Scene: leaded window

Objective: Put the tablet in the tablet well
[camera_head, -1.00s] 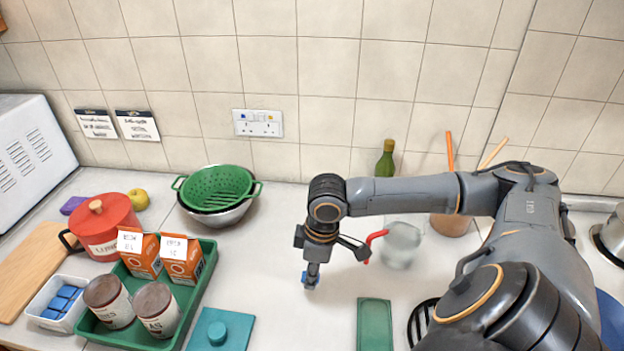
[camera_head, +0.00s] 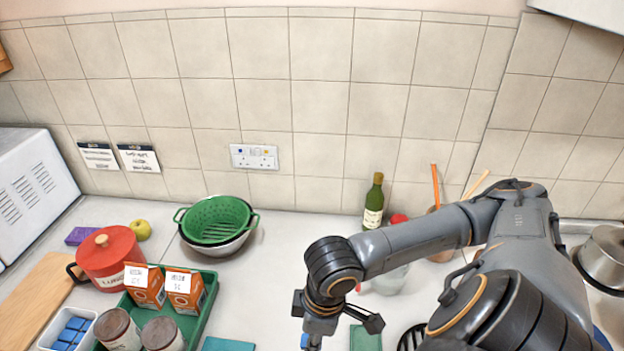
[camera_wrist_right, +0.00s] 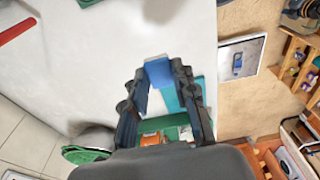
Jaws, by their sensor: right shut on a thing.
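My right gripper (camera_wrist_right: 158,84) is shut on a small blue tablet (camera_wrist_right: 158,72), which shows between its fingertips in the right wrist view. In the head view the right gripper (camera_head: 312,340) points down over the worktop at the bottom edge, and a bit of blue shows beside its tip. More blue tablets (camera_head: 72,334) lie in a white tub (camera_head: 46,340) at the lower left. A teal square piece (camera_head: 228,344) is on the worktop left of the gripper, mostly cut off. I cannot clearly identify the tablet well. My left gripper is out of view.
A green tray (camera_head: 208,305) holds orange cartons (camera_head: 145,287) and brown-lidded jars (camera_head: 118,330). A green slab (camera_head: 365,338) lies right of the gripper. A colander (camera_head: 217,220), bottle (camera_head: 373,205) and red pot (camera_head: 108,258) stand further back. The worktop's middle is clear.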

